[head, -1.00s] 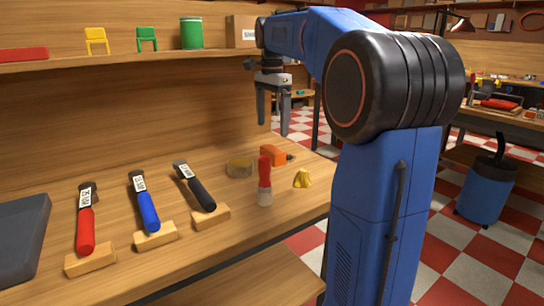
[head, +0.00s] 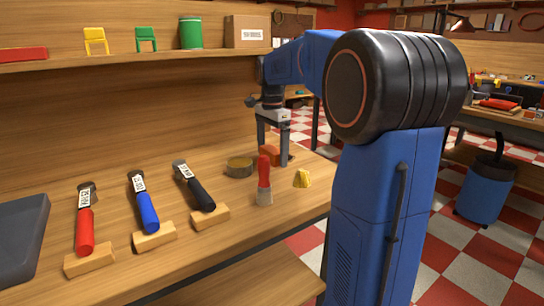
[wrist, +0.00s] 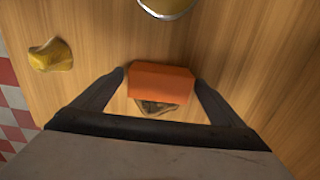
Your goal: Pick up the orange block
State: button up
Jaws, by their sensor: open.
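The orange block (wrist: 160,82) lies on the wooden bench, between my gripper's two fingers in the wrist view. In the head view only part of the orange block (head: 270,150) shows, behind and between the fingers. My gripper (head: 273,158) is open and points down at it; its fingertips also show in the wrist view (wrist: 160,77), one on each side of the block. A gap seems to remain on each side. I cannot tell exactly how far down the fingertips reach along the block.
A dark, small object (wrist: 155,107) lies against the block's near side in the wrist view. A yellow lump (head: 302,179), a red-handled brush (head: 264,178) and a round tin (head: 239,167) stand close by. Three hammers rest further left. A shelf (head: 130,63) runs above.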

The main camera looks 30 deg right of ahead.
jog(key=c, duration=1.2)
jog(key=shift+r, duration=0.1)
